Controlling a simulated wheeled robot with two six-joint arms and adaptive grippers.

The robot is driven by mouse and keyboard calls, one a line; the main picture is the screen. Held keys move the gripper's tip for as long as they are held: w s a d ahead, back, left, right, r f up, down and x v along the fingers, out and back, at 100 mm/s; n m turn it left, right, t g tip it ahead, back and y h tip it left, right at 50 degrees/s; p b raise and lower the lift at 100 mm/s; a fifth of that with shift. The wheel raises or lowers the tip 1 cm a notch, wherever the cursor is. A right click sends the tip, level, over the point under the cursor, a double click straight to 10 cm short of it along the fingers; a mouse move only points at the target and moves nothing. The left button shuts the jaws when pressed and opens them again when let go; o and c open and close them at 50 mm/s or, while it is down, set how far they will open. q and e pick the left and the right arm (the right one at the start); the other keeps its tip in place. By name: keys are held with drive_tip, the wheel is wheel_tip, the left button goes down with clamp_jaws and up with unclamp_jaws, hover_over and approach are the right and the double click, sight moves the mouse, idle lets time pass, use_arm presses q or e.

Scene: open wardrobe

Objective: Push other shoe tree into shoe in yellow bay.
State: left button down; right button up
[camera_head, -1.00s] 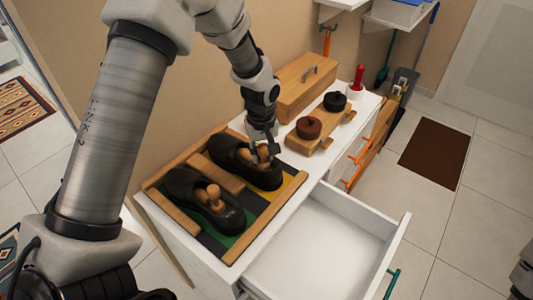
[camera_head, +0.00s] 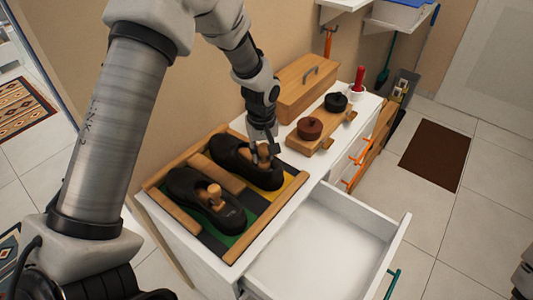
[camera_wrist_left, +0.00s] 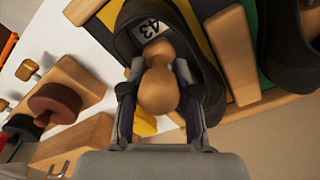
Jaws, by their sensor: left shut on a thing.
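A black shoe (camera_head: 229,155) lies in the yellow bay (camera_head: 283,194) of a wooden tray. A wooden shoe tree (camera_head: 264,154) sits in its opening, and my left gripper (camera_head: 264,148) is shut on the knob end. In the left wrist view the shoe tree (camera_wrist_left: 158,88) stands between the two fingers, inside the shoe (camera_wrist_left: 200,58), with a label marked 43 in front of it. A second black shoe (camera_head: 187,187) lies in the green bay (camera_head: 233,238) with its own shoe tree (camera_head: 215,191) in it.
The tray's wooden rim (camera_head: 262,222) borders both bays. A wooden box (camera_head: 306,87) and a board with brown and black round pieces (camera_head: 310,128) stand behind on the white top. An open, empty drawer (camera_head: 325,240) juts out in front.

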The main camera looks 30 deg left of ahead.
use_arm(q)
drive_tip(key=shift+s+a+f, duration=0.1)
drive_tip(key=shift+s+f, duration=0.35)
drive_tip(key=shift+f, duration=0.35)
use_arm(e)
drive_tip(key=shift+f, duration=0.2)
use_arm(q)
drive_tip(key=c, duration=0.8)
unclamp_jaws()
drive_tip(key=shift+a, duration=0.1)
drive_tip(key=shift+o, duration=0.2)
drive_tip(key=shift+w+a+f, duration=0.35)
drive_tip(key=shift+a+f, duration=0.1)
drive_tip(key=shift+a, duration=0.3)
drive_tip(key=shift+w+a, duration=0.2)
drive_tip(key=shift+a, duration=0.1)
drive_tip(key=shift+d+r, duration=0.2)
drive_tip(key=shift+d, duration=0.1)
drive_tip(key=o, duration=0.8)
drive_tip(key=shift+w, duration=0.15)
drive_tip(key=shift+c, duration=0.2)
drive_tip(key=shift+d, duration=0.15)
use_arm(e)
drive_tip(key=shift+w+a+r, duration=0.2)
drive_tip(key=shift+w+a, duration=0.3)
drive_tip(key=shift+a, duration=0.1)
use_arm(q)
drive_tip(key=shift+r, duration=0.1)
